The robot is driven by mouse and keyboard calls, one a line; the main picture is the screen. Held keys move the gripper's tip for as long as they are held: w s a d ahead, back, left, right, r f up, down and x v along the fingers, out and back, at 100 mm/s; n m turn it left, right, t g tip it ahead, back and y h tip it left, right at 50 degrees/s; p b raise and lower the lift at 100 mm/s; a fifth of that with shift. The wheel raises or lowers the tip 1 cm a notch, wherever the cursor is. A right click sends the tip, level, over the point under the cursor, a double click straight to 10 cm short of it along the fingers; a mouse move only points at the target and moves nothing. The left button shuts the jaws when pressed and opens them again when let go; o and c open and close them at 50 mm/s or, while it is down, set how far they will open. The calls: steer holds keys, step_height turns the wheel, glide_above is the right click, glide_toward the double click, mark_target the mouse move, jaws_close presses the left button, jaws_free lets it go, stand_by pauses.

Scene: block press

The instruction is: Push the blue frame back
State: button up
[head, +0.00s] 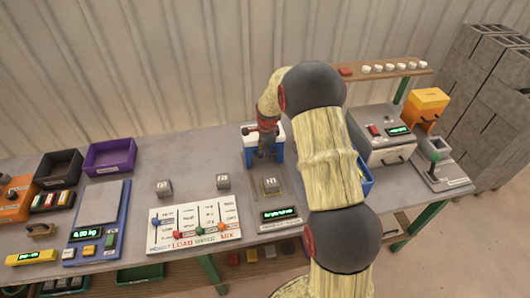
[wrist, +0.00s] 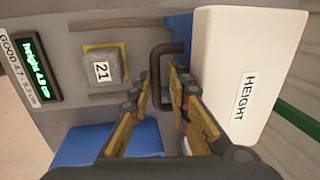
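The blue frame has blue legs and a white top beam. In the head view its white top (head: 250,130) stands at the back of the grey station, partly hidden by my gripper (head: 266,143). In the wrist view I see its blue parts (wrist: 120,142), the white beam (wrist: 245,65) marked HEIGHT and a dark handle (wrist: 165,48). My gripper (wrist: 167,72) is at the handle, its fingers apart. The handle bar shows between the fingers, close to the left one; I cannot tell whether they touch it. A grey block (wrist: 100,68) marked 21 sits in a yellow-outlined square on the station.
The station's green display (wrist: 37,65) is at its front. Two grey blocks (head: 163,187) (head: 222,181) stand on the table to the left, behind a panel of sliders (head: 195,225). A grey machine (head: 385,145) stands to the right, beyond my arm.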

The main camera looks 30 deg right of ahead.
step_height(320, 180, up, 12)
steer(key=s, duration=0.2)
steer(key=shift+a, duration=0.3)
steer(key=shift+f, duration=0.15)
